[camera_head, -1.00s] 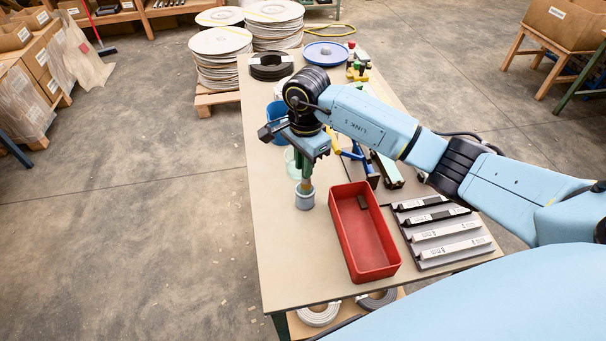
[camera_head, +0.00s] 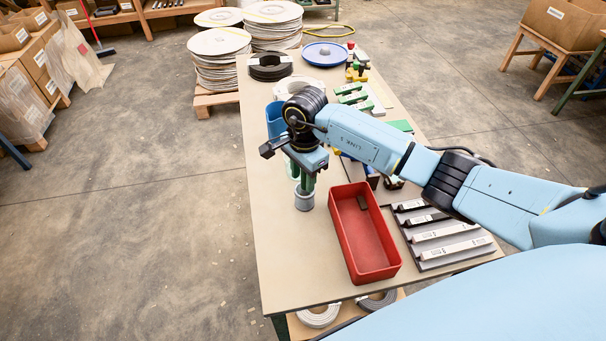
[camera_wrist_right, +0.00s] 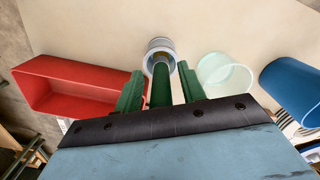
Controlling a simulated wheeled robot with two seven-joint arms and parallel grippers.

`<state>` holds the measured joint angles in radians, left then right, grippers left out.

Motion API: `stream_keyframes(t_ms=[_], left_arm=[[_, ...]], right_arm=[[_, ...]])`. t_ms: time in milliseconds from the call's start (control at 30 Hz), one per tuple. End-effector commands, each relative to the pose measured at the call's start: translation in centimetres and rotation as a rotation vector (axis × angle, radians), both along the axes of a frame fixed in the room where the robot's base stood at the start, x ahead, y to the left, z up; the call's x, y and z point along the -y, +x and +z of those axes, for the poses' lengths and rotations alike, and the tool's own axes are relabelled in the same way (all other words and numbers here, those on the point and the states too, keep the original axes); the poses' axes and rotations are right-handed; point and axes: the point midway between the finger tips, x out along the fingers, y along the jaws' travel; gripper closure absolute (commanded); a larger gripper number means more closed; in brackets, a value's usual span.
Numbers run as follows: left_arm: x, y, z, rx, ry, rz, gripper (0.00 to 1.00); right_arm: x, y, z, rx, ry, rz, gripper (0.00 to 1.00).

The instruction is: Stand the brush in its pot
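The grey pot (camera_head: 304,203) stands on the table left of the red tray; it also shows in the wrist view (camera_wrist_right: 159,43). The brush (camera_wrist_right: 161,84) has a green handle and points down into the pot, its lower end inside the rim. My right gripper (camera_head: 307,183) is just above the pot. In the wrist view its two green fingers (camera_wrist_right: 160,92) stand either side of the handle, with a visible gap on each side. The bristles are hidden in the pot. My left gripper is not in view.
The red tray (camera_head: 335,222) is close to the pot's right. A pale clear cup (camera_wrist_right: 222,74) and a blue container (camera_wrist_right: 290,85) stand on its other side. A grey rack (camera_head: 468,258) with bars lies at the right. The table in front of the pot is clear.

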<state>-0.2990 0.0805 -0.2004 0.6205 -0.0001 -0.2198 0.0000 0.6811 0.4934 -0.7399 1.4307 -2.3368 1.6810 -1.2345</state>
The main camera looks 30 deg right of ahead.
Motion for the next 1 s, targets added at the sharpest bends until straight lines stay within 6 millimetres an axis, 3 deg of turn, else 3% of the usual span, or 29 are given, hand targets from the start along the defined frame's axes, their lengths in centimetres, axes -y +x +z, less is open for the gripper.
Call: stream_keyframes(t_ms=[267, 367, 700, 1000], left_arm=[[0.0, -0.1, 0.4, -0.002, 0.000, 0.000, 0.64], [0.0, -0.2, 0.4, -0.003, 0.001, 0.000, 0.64], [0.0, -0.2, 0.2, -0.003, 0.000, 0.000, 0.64], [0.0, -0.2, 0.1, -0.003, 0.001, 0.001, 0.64]], right_arm=[[-0.1, 0.0, 0.5, 0.001, 0.002, 0.000, 0.60], [0.1, 0.2, 1.8, 0.005, -0.001, -0.001, 0.60], [0.3, 0.2, 9.0, 0.006, -0.001, 0.000, 0.60], [0.4, 0.1, 12.2, 0.000, -0.001, -0.001, 0.60]])
